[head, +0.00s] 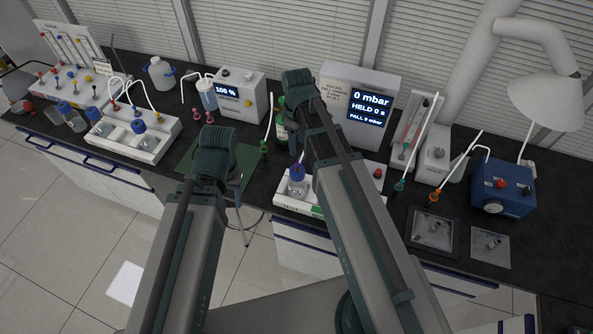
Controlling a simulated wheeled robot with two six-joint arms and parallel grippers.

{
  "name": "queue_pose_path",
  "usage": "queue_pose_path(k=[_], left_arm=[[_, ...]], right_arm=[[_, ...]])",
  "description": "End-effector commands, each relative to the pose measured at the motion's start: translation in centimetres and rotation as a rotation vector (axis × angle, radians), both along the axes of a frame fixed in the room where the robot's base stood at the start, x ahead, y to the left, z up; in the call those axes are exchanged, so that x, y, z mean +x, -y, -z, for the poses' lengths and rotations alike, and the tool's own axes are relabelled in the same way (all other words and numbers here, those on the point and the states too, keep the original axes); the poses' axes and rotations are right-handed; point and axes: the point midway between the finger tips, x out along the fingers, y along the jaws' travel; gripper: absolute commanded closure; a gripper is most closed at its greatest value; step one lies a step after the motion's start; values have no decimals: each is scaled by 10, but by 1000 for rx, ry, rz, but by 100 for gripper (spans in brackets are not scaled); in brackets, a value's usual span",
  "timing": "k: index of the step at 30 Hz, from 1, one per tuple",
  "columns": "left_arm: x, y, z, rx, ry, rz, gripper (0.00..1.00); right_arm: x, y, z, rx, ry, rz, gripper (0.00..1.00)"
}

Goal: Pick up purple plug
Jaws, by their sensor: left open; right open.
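A small blue-purple plug or cap (297,171) stands on a white tray (285,200) in the middle of the bench. At this size I cannot tell whether it is a loose plug or a bottle cap. My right arm covers the area just right of it. My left gripper (243,228) shows only in part, as thin metal fingers beside my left arm, in front of the bench edge. It is open and apart from the blue-purple plug.
A green mat (243,158) lies left of the tray, with a green bottle (281,128) near it. A display box (357,78) stands behind. White trays with coloured plugs fill the left. A blue pump box (503,188) and two metal plates stand right.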

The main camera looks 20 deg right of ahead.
Motion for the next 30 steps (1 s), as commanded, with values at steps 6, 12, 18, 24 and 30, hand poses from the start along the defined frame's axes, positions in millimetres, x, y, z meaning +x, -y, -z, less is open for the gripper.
queue_pose_path(k=[6,12,18,24,30], left_arm=[[0,0,40,-1,2,-1,50],[1,0,64,0,3,-2,50],[1,0,67,0,3,-2,50],[1,0,74,0,3,-1,50],[1,0,97,1,3,4,50]], right_arm=[[0,0,39,0,0,0,44],[0,0,64,0,0,1,44],[1,0,67,0,0,1,44],[1,0,74,0,0,1,44],[3,1,97,0,0,1,44]])
